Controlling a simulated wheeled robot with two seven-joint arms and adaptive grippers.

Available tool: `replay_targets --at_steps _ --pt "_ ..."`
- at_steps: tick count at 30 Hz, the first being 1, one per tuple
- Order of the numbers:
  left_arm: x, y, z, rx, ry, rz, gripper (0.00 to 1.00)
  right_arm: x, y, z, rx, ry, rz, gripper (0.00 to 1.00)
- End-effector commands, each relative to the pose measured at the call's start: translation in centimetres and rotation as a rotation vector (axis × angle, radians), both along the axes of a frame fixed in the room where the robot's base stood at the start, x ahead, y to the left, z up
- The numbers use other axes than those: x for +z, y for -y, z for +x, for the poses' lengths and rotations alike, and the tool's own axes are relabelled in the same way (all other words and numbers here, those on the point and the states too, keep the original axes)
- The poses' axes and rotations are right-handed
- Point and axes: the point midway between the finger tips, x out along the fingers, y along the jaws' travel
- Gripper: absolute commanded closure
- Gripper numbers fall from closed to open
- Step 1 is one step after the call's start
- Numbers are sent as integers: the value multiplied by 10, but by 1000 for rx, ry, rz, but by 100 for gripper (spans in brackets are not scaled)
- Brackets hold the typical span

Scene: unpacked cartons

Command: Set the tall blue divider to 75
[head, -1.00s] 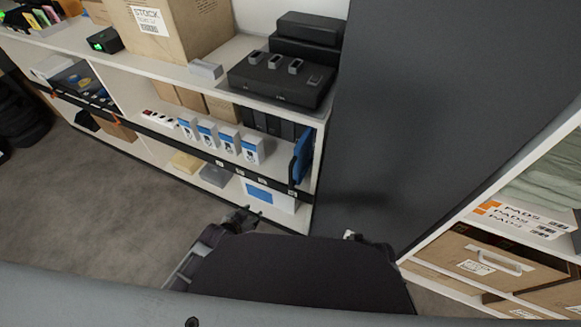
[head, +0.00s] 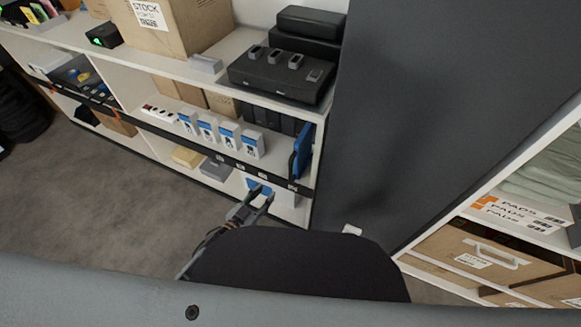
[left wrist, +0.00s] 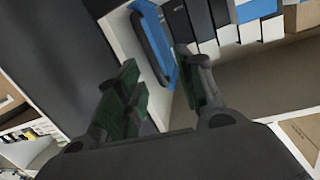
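The tall blue divider (head: 302,152) stands upright at the right end of the middle shelf, beside the dark side panel. It also shows in the left wrist view (left wrist: 158,42), beyond and between the fingertips. My left gripper (head: 262,192) is open and empty, in front of the shelf and below and left of the divider. Its two dark green-padded fingers show apart in the left wrist view (left wrist: 158,68). A black rail with small white labels (head: 240,167) runs along the shelf front; its numbers are too small to read. My right gripper is not identifiable in view.
White-and-blue boxes (head: 229,134) stand in a row left of the divider, with dark binders (head: 273,120) behind. A black case (head: 281,77) sits on top. A large dark panel (head: 400,110) closes off the right side. Floor is clear at left.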

Motion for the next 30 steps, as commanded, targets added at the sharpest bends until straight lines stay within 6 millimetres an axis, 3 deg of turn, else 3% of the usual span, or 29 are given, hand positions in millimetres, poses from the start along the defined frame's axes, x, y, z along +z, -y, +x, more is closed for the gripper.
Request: replay_targets --at_steps 7,23,30 --pt "26 14 -6 -63 55 -141 63 1 1 1 -3 2 -2 63" --pt "26 14 -5 -59 41 -160 63 1 0 1 -3 2 -1 63" --pt "26 20 5 -58 42 -160 63 4 -1 3 -3 3 0 63"
